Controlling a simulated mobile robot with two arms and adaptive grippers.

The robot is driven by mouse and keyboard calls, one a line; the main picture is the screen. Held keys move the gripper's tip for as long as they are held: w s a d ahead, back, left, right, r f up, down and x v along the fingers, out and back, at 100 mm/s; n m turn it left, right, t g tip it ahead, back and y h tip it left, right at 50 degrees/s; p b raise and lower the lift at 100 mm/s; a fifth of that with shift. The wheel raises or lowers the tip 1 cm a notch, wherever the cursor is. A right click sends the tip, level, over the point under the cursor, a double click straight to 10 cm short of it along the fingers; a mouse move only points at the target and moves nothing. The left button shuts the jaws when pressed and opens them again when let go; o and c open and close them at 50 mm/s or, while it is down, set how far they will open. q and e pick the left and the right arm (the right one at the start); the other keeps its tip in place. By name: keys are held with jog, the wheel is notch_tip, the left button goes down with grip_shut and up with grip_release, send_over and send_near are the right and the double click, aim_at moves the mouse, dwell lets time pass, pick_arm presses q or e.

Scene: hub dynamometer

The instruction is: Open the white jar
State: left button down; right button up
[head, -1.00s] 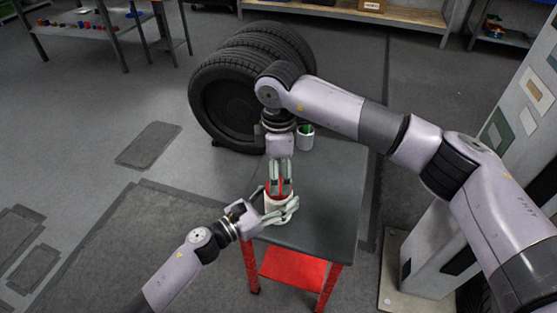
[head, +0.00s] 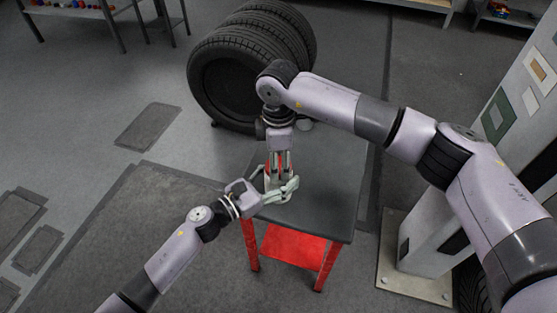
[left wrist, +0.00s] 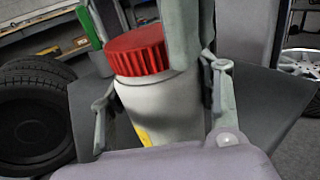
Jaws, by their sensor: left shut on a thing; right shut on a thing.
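The white jar has a ribbed red lid (left wrist: 138,50) and a white body (left wrist: 155,98) with a yellow mark, seen close up in the left wrist view. It stands upright near the table's left edge. In the head view it is mostly hidden by the grippers. My left gripper (head: 276,190) is shut around the jar's body from the front left; its fingers show on both sides in the left wrist view. My right gripper (head: 279,168) points down from above, shut at the red lid. In the left wrist view its finger covers the lid's right side.
The small dark table (head: 315,205) has a red lower shelf (head: 290,245) and clear top to the right of the jar. Several tires (head: 235,85) stand behind it. A machine column (head: 440,245) stands at right.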

jog(key=c, duration=0.7)
jog(key=shift+o, duration=0.2)
jog(key=n, duration=2.2)
jog(key=shift+r, duration=0.1)
jog(key=n, duration=0.3)
jog(key=shift+n, duration=0.4)
jog(key=n, duration=1.5)
jog(key=shift+n, duration=0.4)
jog(key=n, duration=0.5)
jog(key=shift+n, duration=0.4)
jog(key=n, duration=0.6)
jog(key=shift+r+n, duration=0.1)
jog(key=shift+n, duration=0.3)
